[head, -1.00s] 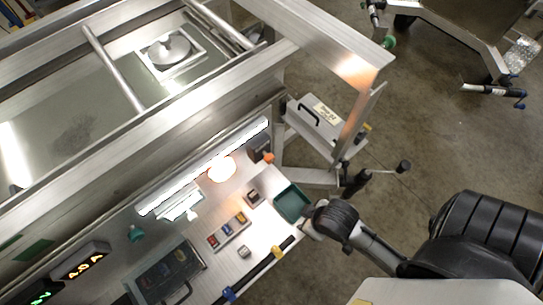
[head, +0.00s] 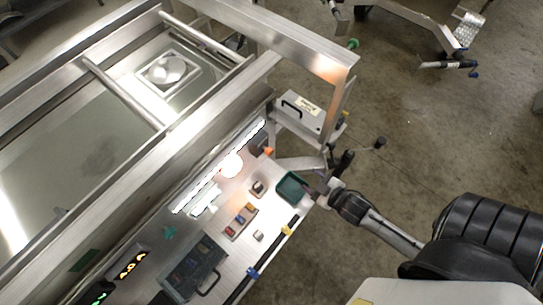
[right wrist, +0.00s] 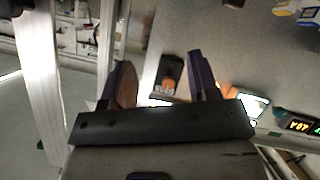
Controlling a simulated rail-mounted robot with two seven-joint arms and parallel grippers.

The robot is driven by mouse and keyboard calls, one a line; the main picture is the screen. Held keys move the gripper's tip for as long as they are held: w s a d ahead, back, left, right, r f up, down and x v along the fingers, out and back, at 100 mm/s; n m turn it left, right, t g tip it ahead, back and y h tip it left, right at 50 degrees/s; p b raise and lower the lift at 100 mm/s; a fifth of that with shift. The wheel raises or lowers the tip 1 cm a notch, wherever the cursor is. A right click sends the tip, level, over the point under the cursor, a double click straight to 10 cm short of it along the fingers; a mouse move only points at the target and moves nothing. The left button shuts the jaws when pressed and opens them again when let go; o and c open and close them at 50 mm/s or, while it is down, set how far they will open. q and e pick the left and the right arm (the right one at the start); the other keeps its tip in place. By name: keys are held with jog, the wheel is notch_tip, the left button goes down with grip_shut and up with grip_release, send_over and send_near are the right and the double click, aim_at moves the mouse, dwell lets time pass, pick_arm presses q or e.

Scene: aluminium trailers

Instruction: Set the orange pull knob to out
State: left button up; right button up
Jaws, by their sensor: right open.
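The orange pull knob (head: 268,152) sits on a dark box (head: 259,144) at the far right end of the lit panel, below the trailer's side wall. In the right wrist view the orange knob (right wrist: 171,72) shows on its dark mount, ahead and between my fingers. My right gripper (head: 311,187) is beside the green tray in the head view, apart from the knob. In the wrist view my right gripper (right wrist: 160,65) is open, with nothing between its fingers. How far the knob is pulled cannot be told. My left gripper is not in view.
A green tray (head: 281,191) lies at the panel's right edge. A row of coloured switches (head: 241,221) and a handled dark box (head: 190,268) are on the panel. A grey box (head: 298,112) and a crank handle (head: 379,143) stand beyond.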

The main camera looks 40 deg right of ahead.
aim_at(272, 153)
notch_tip(272, 153, up, 7)
jog(key=w+a+n+t+y, duration=0.2)
jog(key=a+t+y, duration=0.1)
jog(key=t, duration=0.2)
jog(key=w, duration=0.4)
jog(key=w+a, duration=0.1)
jog(key=w, duration=0.7)
jog(key=shift+w+a+f, duration=0.2)
jog(key=shift+w+a, duration=0.2)
grip_shut()
